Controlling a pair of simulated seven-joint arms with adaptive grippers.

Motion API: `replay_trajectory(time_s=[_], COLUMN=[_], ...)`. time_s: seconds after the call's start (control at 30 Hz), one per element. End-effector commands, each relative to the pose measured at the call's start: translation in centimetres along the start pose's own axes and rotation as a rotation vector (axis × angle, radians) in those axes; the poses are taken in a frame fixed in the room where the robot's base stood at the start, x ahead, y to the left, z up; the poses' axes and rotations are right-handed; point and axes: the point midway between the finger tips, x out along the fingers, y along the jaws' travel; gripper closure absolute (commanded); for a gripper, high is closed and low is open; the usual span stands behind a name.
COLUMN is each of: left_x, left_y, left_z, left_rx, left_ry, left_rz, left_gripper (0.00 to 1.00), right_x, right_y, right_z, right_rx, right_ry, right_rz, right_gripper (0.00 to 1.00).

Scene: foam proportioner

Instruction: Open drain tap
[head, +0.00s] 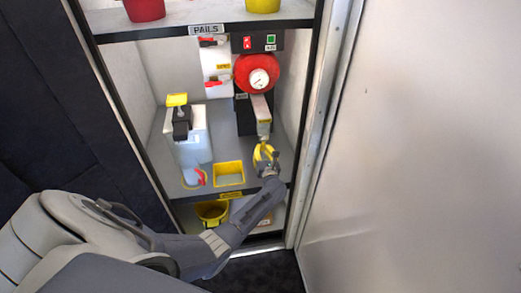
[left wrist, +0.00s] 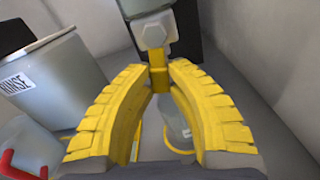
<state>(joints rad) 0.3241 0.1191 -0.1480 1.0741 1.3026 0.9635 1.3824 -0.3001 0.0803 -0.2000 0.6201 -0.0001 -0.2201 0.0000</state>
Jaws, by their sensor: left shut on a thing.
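The drain tap is a pale grey block (head: 262,112) below the red round unit with a dial in the head view. In the left wrist view its grey body (left wrist: 155,30) has a short yellow lever (left wrist: 158,76) hanging down. My left gripper (head: 263,150) reaches into the cabinet just below the tap. In the left wrist view its two yellow ridged fingers (left wrist: 160,78) close on the lever from both sides. The fingers partly hide the lever's lower end. A clear vessel (left wrist: 177,125) stands below, seen between the fingers. My right gripper is not in view.
A white container (head: 190,140), labelled RINSE in the left wrist view (left wrist: 45,75), stands left of the tap. Beside it are a red-handled jug (head: 194,177) and a yellow-rimmed opening (head: 229,173). A cabinet wall is close on the right.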

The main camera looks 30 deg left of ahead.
Motion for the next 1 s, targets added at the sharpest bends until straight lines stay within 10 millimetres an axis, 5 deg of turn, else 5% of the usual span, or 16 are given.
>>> replay_trajectory(time_s=[0.9, 0.93, 1.0], left_x=[0.08, 0.08, 0.07], left_y=[-0.77, -0.77, -0.76], left_z=[0.25, 0.26, 0.24], left_rx=[-0.154, -0.154, -0.154], left_ry=[-0.003, -0.003, -0.003], left_rz=[0.0, 0.0, 0.0], left_gripper=[1.0, 0.78, 0.7], right_x=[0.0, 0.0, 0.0], right_y=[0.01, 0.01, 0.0], right_z=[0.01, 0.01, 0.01], right_rx=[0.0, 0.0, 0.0], right_ry=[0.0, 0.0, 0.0], right_rz=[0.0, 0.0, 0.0], right_gripper=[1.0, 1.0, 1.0])
